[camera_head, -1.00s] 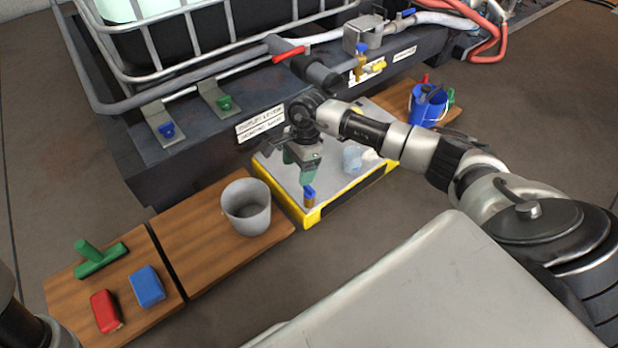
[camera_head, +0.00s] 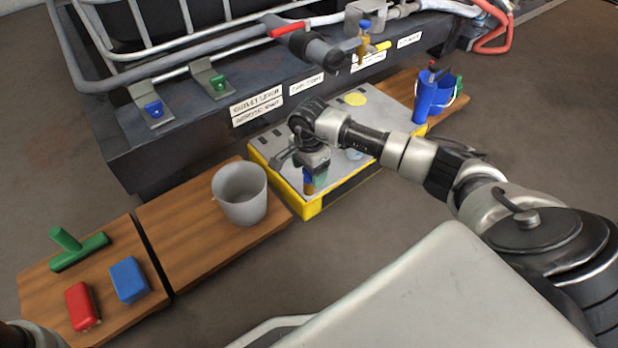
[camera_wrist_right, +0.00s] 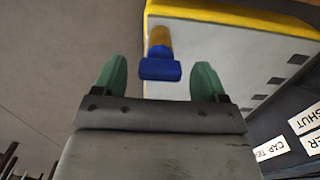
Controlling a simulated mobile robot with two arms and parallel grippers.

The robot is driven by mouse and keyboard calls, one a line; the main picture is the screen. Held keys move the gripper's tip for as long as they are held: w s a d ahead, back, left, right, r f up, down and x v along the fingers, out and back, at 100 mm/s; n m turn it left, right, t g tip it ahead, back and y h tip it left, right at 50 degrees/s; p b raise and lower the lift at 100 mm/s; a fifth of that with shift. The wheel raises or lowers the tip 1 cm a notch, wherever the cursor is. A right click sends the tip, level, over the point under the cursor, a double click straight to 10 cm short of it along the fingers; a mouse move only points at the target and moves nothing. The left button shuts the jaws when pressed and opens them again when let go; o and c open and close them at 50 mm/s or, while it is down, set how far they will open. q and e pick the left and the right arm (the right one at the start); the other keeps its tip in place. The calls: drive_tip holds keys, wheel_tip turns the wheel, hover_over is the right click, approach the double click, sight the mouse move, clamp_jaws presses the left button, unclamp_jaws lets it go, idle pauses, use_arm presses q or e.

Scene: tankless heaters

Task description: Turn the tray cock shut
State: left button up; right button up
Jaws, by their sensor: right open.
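The tray cock (camera_head: 309,181), a brass body with a blue handle, stands at the near corner of the yellow-edged tray (camera_head: 311,209). In the right wrist view the blue handle (camera_wrist_right: 160,70) lies between and slightly beyond the two green fingertips, with a gap on each side. My right gripper (camera_head: 318,178) points down at the cock in the head view and partly hides it. In the wrist view the right gripper (camera_wrist_right: 160,78) is open and holds nothing. My left gripper is not in view.
A grey bucket (camera_head: 240,194) stands on the boards left of the tray. The tank's outlet valve (camera_head: 312,48) overhangs behind.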

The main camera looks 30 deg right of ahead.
drive_tip(key=shift+f, duration=0.4)
drive_tip(key=shift+r, duration=0.1)
